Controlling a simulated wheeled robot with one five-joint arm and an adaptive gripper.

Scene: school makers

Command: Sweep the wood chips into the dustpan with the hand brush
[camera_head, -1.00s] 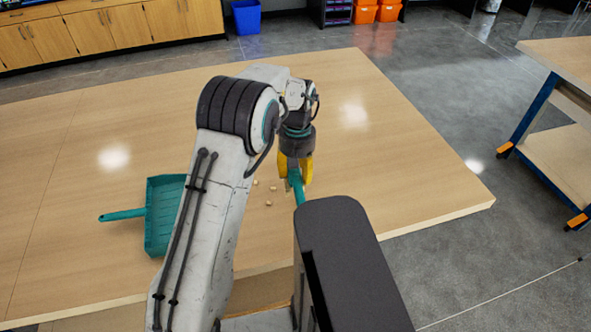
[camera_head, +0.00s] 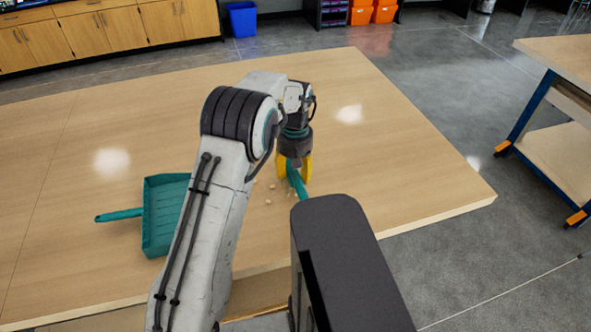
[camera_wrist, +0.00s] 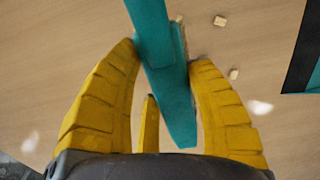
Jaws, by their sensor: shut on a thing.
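My gripper (camera_head: 294,170) has yellow fingers and is shut on the teal hand brush (camera_head: 297,183). In the wrist view the brush (camera_wrist: 160,65) runs between the fingers of the gripper (camera_wrist: 165,85). Several small pale wood chips (camera_head: 271,187) lie on the table just left of the brush. Some of these chips (camera_wrist: 220,21) show right of the brush in the wrist view. The teal dustpan (camera_head: 160,212) lies farther left, its handle pointing left, partly hidden by my arm. Its dark edge (camera_wrist: 303,60) shows at the right of the wrist view. The brush's bristles are mostly hidden.
The wooden table (camera_head: 400,170) is clear behind and to the right of my gripper. A second bench (camera_head: 560,150) stands apart at the right. A blue bin (camera_head: 243,19) and orange bins (camera_head: 372,12) stand on the floor behind.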

